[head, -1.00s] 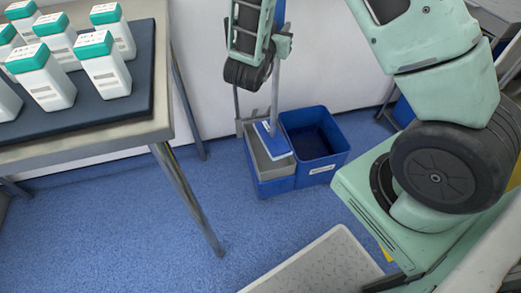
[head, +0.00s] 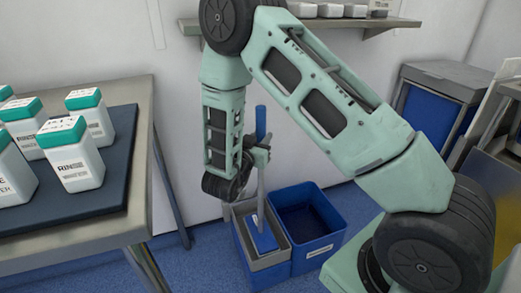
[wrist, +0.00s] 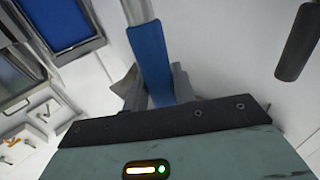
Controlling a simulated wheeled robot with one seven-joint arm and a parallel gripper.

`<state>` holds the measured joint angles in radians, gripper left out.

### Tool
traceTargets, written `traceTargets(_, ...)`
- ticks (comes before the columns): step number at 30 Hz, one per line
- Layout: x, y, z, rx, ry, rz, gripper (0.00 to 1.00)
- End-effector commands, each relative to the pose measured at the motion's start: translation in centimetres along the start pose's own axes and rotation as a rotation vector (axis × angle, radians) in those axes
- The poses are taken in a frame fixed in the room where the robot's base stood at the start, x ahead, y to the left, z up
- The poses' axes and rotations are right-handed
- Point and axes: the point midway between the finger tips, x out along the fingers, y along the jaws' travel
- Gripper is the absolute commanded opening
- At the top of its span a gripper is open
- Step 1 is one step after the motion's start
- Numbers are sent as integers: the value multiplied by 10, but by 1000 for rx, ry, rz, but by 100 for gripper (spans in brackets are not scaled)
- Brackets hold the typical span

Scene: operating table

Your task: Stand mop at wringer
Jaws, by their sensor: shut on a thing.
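The mop stands close to upright, with a blue grip (head: 261,121), a grey pole and a flat blue head (head: 263,239). My gripper (head: 259,156) is shut on the mop's handle just below the top of the grip. In the wrist view the blue grip (wrist: 148,48) runs between the fingers (wrist: 155,92). The mop head shows over the opening of the grey wringer (head: 277,257), the left part of the blue bucket unit. I cannot tell whether the head touches the wringer or hangs inside it.
The open blue bucket (head: 324,249) adjoins the wringer on the right. A metal table (head: 140,220) with several white bottles with teal caps (head: 73,155) stands at the left. A wall shelf (head: 350,24) is above; a blue-sided cart (head: 435,105) is at the right.

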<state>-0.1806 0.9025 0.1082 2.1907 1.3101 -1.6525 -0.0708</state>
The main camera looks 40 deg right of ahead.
Motion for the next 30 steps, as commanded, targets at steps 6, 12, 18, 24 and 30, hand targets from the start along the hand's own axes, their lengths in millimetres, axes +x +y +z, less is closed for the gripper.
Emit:
traceTargets(6, 0, 0, 29, 0, 2, 0, 0)
traceTargets(12, 0, 0, 28, 1, 3, 0, 0)
traceTargets(18, 0, 0, 33, 0, 2, -1, 0)
traceTargets(24, 0, 0, 32, 0, 0, -1, 48)
traceTargets(30, 0, 0, 30, 0, 0, -1, 48)
